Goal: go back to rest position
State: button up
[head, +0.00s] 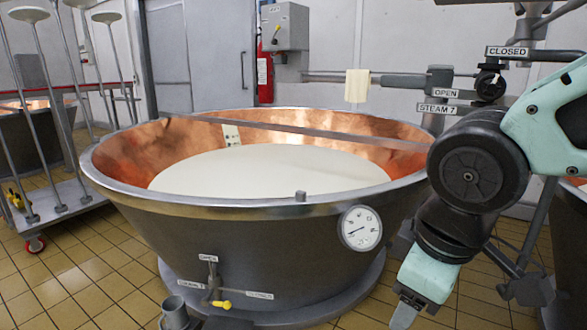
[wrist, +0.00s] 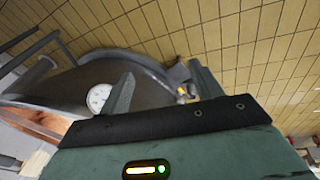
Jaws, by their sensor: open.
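My gripper (wrist: 158,88) shows in the wrist view with its two fingers spread wide and nothing between them. In the head view my arm comes in from the right and the gripper hangs down at the lower right, cut off by the bottom edge. It is in front of and to the right of a large copper vat (head: 255,208), which is filled with a pale white liquid (head: 270,172). A round dial gauge (head: 361,228) is on the vat's outer wall, left of the gripper. The gauge also shows in the wrist view (wrist: 98,98), beyond the left finger.
A wheeled rack (head: 75,210) stands at the left. Steam pipes with a valve (head: 489,84) run along the wall at the right. Tiled floor (head: 70,275) is open at the lower left.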

jog(key=s+a+f+m+g, duration=0.1)
jog(key=s+f+m+g, duration=0.15)
jog(key=s+f, duration=0.55)
notch_tip(320, 180, up, 27)
jog(key=s+p, duration=0.1)
jog(key=p, duration=2.4)
jog(key=shift+s+a+r, duration=0.15)
jog(key=shift+s, duration=0.2)
